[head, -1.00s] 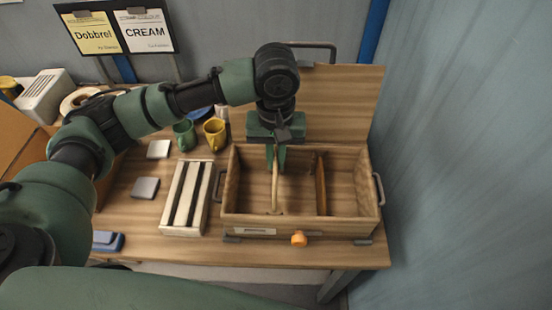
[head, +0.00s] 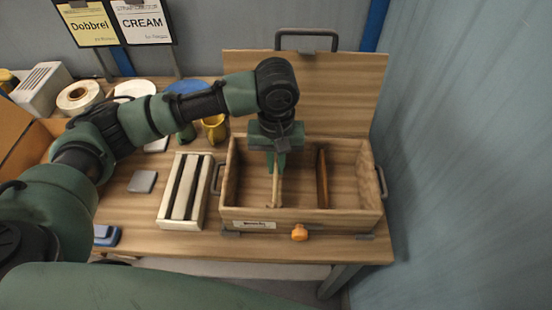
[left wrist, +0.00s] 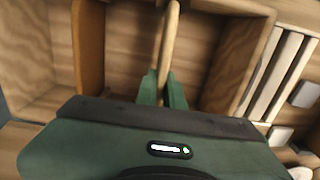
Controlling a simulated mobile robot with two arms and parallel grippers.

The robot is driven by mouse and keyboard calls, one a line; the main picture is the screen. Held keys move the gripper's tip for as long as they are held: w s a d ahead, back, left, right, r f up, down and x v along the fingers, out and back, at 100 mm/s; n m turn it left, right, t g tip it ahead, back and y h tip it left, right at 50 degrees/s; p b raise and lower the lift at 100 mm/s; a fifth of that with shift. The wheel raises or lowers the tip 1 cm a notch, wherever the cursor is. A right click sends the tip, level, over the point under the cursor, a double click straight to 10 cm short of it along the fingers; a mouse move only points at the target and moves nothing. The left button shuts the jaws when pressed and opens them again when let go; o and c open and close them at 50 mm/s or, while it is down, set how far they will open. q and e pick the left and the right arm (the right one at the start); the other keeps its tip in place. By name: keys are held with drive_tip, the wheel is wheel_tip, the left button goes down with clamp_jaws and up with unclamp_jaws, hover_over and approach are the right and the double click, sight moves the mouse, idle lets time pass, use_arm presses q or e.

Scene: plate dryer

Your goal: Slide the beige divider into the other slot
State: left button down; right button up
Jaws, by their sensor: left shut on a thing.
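A beige divider (head: 276,192) stands crosswise in the open wooden box (head: 345,218), left of the box's middle. My left gripper (head: 276,165) comes down from above and is shut on the divider's top edge, toward the back of the box. In the left wrist view the fingers (left wrist: 163,92) pinch the beige divider (left wrist: 169,45) from both sides. Whether its ends sit in a slot is hard to tell. A darker brown divider (head: 322,180) stands apart to the right, and it also shows in the left wrist view (left wrist: 89,45). My right gripper is not in view.
The box's raised lid (head: 335,90) stands behind it. An orange knob (head: 299,233) is at its front. A slatted white rack (head: 184,195) stands close on the left. A yellow mug (head: 214,130) is behind the arm. A blue-grey wall is at the right.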

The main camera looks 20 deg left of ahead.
use_arm(q)
drive_tip(key=shift+f+b, duration=0.3)
drive_tip(key=shift+f, duration=1.55)
drive_tip(key=c, duration=1.5)
unclamp_jaws()
drive_tip(key=shift+o, duration=0.2)
drive_tip(key=shift+r, duration=0.1)
wheel_tip(320, 180, up, 8)
drive_tip(key=shift+f+b, duration=0.15)
drive_tip(key=shift+b, duration=0.3)
drive_tip(key=shift+f, duration=0.1)
